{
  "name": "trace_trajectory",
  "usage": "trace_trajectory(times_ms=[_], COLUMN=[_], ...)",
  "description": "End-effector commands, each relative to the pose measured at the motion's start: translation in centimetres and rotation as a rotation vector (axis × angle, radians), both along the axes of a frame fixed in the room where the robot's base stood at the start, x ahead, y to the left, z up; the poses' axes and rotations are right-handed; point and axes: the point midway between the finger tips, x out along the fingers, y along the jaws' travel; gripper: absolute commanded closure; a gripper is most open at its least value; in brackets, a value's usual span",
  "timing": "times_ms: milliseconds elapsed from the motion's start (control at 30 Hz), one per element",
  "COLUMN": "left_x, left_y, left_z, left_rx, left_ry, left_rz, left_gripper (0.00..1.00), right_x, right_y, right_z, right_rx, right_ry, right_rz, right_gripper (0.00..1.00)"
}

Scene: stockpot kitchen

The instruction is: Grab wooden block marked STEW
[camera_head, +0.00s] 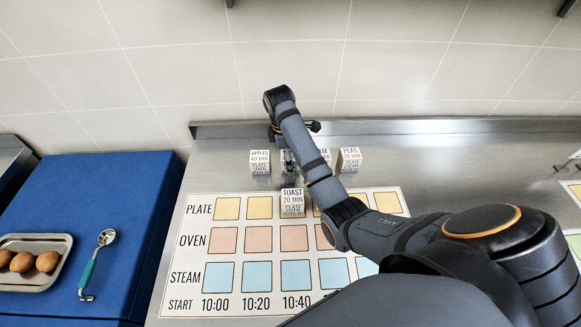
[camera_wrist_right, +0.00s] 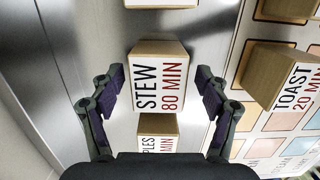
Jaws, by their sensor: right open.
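The wooden block marked STEW 80 MIN (camera_wrist_right: 160,75) sits on the steel counter between the fingers of my right gripper (camera_wrist_right: 159,86) in the right wrist view. The two purple-padded fingers are open, one on each side of the block, with a gap visible on both sides. In the head view my right gripper (camera_head: 289,158) points down at the row of blocks and hides most of the STEW block. My left gripper is not in view.
The APPLES block (camera_head: 260,161) and PEAS block (camera_head: 350,159) stand in the same row; a partly hidden block (camera_head: 324,156) is between. The TOAST block (camera_head: 292,203) stands on the schedule sheet (camera_head: 195,244). A blue surface (camera_head: 120,200) holds an egg tray (camera_head: 66,242) and green-handled scoop (camera_head: 90,270).

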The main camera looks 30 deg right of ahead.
Motion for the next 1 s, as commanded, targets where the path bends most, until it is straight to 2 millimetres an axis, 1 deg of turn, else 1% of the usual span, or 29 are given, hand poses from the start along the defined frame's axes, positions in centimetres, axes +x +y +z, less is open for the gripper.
trace_trajectory(times_ms=[33, 67, 133, 267, 367, 733, 1000], left_x=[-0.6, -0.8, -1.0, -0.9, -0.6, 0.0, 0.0], left_y=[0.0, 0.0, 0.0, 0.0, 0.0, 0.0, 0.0], left_z=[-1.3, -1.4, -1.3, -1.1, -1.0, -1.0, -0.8], left_rx=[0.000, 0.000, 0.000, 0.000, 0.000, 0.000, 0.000], left_ry=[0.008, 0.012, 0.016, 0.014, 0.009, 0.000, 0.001], left_rz=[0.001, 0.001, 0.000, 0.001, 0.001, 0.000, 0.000], left_gripper=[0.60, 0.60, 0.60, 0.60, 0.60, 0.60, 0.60], right_x=[0.0, 0.0, 0.0, 0.0, 0.0, 0.0, 0.0], right_y=[-0.2, -0.2, -0.2, -0.2, -0.2, -0.2, -0.2], right_z=[-1.4, -1.5, -1.4, -1.2, -1.2, -1.3, -1.0], right_rx=[-0.001, -0.001, -0.001, -0.001, -0.001, 0.001, 0.001], right_ry=[-0.001, -0.001, -0.002, -0.001, -0.001, -0.001, -0.001], right_rz=[-0.001, -0.002, -0.002, -0.002, -0.002, -0.001, -0.001], right_gripper=[0.24, 0.24, 0.24, 0.24, 0.37, 0.87, 0.87])
